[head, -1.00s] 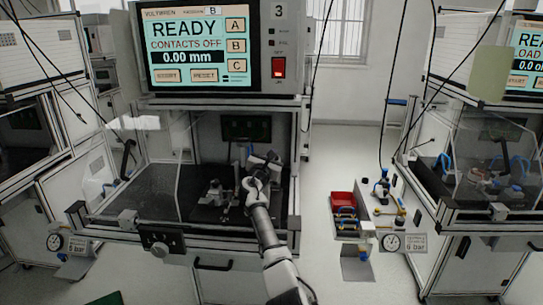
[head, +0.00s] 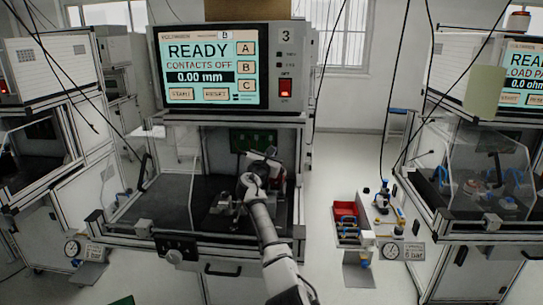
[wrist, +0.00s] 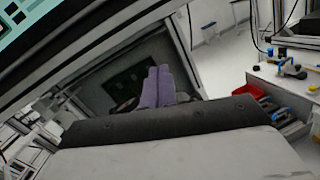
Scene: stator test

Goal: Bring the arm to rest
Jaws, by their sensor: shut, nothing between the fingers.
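My arm (head: 265,230) reaches up from the bottom of the head view into the open front of the middle test station (head: 125,232). My gripper (head: 270,157) is inside that station, small and partly hidden by the wrist in the head view. In the wrist view its two pale violet fingers (wrist: 160,84) lie side by side, shut, with nothing between them. They point toward the dark interior of the station. A grey metal fixture (head: 222,204) stands on the dark station floor, left of my wrist; I cannot tell whether they touch.
The station's screen (head: 211,68) reads READY, CONTACTS OFF, 0.00 mm. Frame posts (head: 301,180) and a clear panel bound the opening. A red bin (head: 345,211) and small parts stand on a side shelf.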

